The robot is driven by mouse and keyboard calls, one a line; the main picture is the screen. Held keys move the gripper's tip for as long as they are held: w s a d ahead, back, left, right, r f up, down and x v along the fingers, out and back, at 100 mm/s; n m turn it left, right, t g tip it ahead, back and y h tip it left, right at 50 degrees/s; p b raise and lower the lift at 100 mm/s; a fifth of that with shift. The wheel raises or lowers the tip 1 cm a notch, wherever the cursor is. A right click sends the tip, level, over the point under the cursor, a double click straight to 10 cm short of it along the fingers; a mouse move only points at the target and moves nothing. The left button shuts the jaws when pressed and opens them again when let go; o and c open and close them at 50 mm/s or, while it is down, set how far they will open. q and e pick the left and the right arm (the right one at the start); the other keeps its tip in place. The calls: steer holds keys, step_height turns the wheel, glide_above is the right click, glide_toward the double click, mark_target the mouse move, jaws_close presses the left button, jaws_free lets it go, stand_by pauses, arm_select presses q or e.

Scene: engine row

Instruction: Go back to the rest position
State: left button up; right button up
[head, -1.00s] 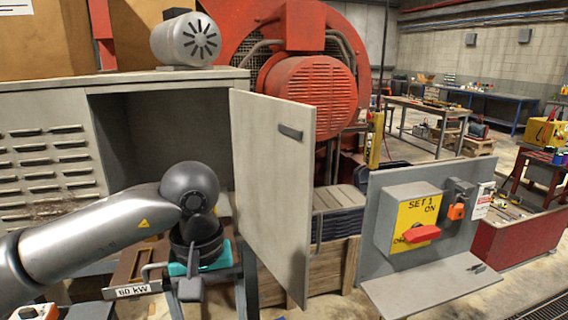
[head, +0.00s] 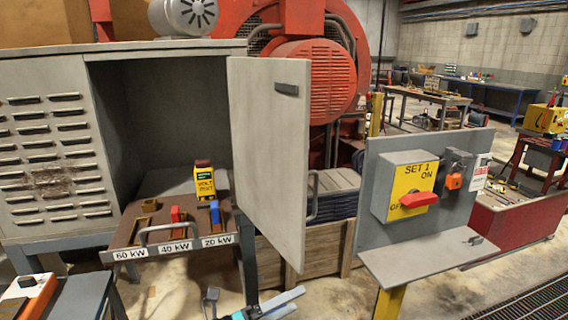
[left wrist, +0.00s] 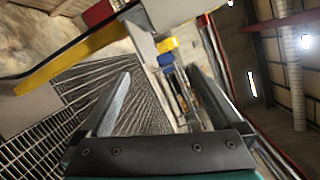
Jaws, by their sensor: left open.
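My left gripper (head: 280,304) is low at the bottom edge of the head view, below the cabinet's tray, with empty jaws. In the left wrist view its two fingers (left wrist: 165,62) stand apart with nothing between them. Most of my left arm is out of the head view. My right gripper is not in view.
An open grey cabinet (head: 50,80) has its door (head: 265,150) swung out. Its pulled-out tray (head: 128,230), labelled 60, 40 and 20 kW, holds a yellow volt tester (head: 204,184). A switch panel (head: 375,170) with a red handle (head: 419,200) stands right. Floor grating (head: 530,300) lies lower right.

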arm_select(q)
steer(key=s+a+f+n+t+y, duration=0.1)
steer(key=a+f+n+y, duration=0.2)
steer(key=f+n, duration=0.25)
steer(key=s+a+f+n+t+y+b, duration=0.1)
steer(key=a+f+n+y, duration=0.2)
steer(key=f, duration=0.4)
steer(key=s+a+f+n+t+y, duration=0.1)
steer(key=a+f+n+y, duration=0.15)
steer(key=f+n, duration=0.3)
steer(key=s+a+f+n+g+y+b, duration=0.1)
steer(key=s+a+f+n+y, duration=0.2)
steer(key=s+f, duration=0.4)
steer(key=s+a+f+n+g+y, duration=0.1)
steer(key=s+a+f+n+g, duration=0.1)
steer(key=s+a+f+n, duration=0.45)
steer(key=s+f+n+g+y+b, duration=0.1)
steer(key=s+f+n+g, duration=0.3)
steer(key=s, duration=1)
steer(key=s+a+f+n+g+y+b, duration=0.1)
steer(key=s+f+n+g, duration=0.3)
steer(key=s+f, duration=0.7)
steer(key=s+y, duration=0.1)
steer(key=s, duration=0.3)
steer(key=shift+s+a, duration=0.2)
steer(key=shift+a, duration=0.1)
